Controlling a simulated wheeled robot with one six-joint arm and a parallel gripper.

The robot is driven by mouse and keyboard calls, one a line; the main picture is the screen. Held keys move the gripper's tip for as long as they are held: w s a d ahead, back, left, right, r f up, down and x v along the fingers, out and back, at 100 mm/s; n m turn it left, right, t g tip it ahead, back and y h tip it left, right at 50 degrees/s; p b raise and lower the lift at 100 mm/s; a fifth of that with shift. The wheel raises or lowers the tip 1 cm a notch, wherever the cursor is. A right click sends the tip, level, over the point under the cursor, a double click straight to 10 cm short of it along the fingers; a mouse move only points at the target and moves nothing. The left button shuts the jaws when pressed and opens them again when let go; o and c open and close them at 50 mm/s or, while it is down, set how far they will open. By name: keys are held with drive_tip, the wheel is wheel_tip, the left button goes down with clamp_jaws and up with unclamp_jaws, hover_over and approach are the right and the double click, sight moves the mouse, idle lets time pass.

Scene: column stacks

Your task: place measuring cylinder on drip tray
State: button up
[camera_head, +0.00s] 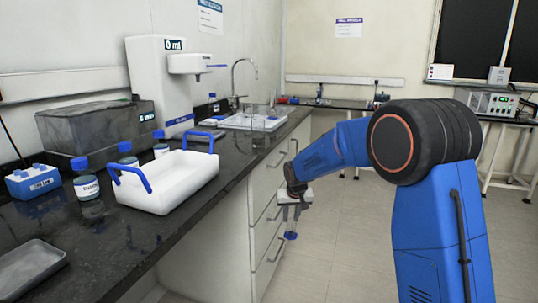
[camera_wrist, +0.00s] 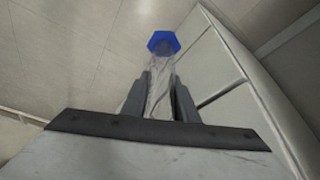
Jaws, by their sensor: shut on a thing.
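My gripper (camera_head: 291,208) hangs in front of the white drawer fronts, below the counter top, at the right of the counter. It is shut on the measuring cylinder (camera_head: 291,236), a clear tube with a blue foot at the lower end. In the wrist view the clear cylinder (camera_wrist: 161,88) lies between the two dark fingers of my gripper (camera_wrist: 160,80), its blue hexagonal foot (camera_wrist: 163,43) beyond the fingertips. A shallow grey tray (camera_head: 30,268) lies at the near left of the counter; I cannot tell whether it is the drip tray.
The black counter (camera_head: 185,235) carries a white tray with blue handles (camera_head: 172,182), several blue-capped bottles (camera_head: 87,183), a blue rack (camera_head: 33,181) and a grey bath (camera_head: 97,130). The floor (camera_head: 340,235) is clear.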

drive_tip(key=s+d+f, duration=0.3)
drive_tip(key=d+f, duration=0.3)
drive_tip(key=f, duration=0.5)
drive_tip(key=s+d+f, duration=0.4)
drive_tip(key=d+f, duration=0.3)
drive_tip(key=f, duration=0.4)
drive_tip(key=s+d+f+m, duration=0.1)
drive_tip(key=s+d+f, duration=0.2)
drive_tip(key=d+f, duration=0.4)
wheel_tip(320, 180, down, 4)
drive_tip(key=shift+s+r+h, duration=0.1)
drive_tip(key=shift+s+h, duration=0.2)
drive_tip(key=shift+d, duration=0.15)
